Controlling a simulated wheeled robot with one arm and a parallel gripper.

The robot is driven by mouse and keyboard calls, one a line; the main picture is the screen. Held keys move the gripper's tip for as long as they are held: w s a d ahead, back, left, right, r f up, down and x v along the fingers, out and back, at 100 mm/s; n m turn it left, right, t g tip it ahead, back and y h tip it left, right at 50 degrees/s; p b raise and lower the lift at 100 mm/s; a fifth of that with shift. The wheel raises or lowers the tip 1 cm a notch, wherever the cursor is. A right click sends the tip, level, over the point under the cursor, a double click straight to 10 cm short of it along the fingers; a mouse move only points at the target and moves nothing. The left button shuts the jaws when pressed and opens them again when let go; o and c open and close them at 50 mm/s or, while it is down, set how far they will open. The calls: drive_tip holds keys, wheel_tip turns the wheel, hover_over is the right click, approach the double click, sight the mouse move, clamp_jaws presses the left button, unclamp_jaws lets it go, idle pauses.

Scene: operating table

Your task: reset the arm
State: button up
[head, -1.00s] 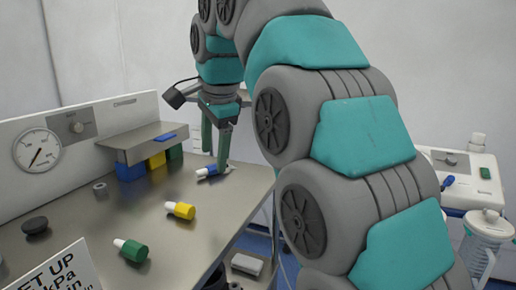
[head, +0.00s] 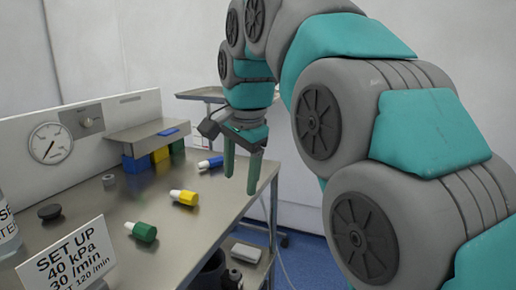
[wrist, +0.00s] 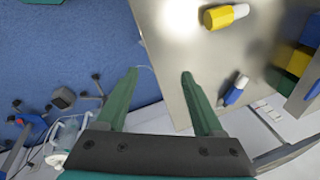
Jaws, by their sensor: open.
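My gripper (head: 240,180) is open and empty, with its two green fingers pointing down at the right edge of the steel table (head: 110,250). In the wrist view my gripper (wrist: 158,75) has its fingers spread over the table edge and the blue floor. A blue vial with a white cap (head: 210,164) lies on the table left of the fingers, apart from them. It also shows in the wrist view (wrist: 235,92). A yellow vial (head: 184,197) and a green vial (head: 142,231) lie nearer the front.
Blue, yellow and green bins (head: 160,155) stand under a small shelf at the back. A gauge panel (head: 50,143), a black knob (head: 49,212), a grey ring (head: 109,182) and a "SET UP" sign (head: 68,257) are at the left. Behind my gripper is another tray table (head: 200,95).

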drive_tip(key=s+d+f+n+g+h, duration=0.15)
drive_tip(key=s+d+f+n, duration=0.25)
drive_tip(key=s+d+f, duration=0.9)
drive_tip(key=s+d+f+n+g, duration=0.1)
drive_tip(key=s+d+f+n, duration=0.1)
drive_tip(key=s+f, duration=0.5)
drive_tip(key=s+d+f+n+g, duration=0.2)
drive_tip(key=s+d+f, duration=0.1)
drive_tip(key=s+f, duration=0.4)
drive_tip(key=s, duration=0.2)
drive_tip(key=shift+s+d+f+n, duration=0.2)
drive_tip(key=shift+s+f+n, duration=0.1)
drive_tip(key=shift+n, duration=0.1)
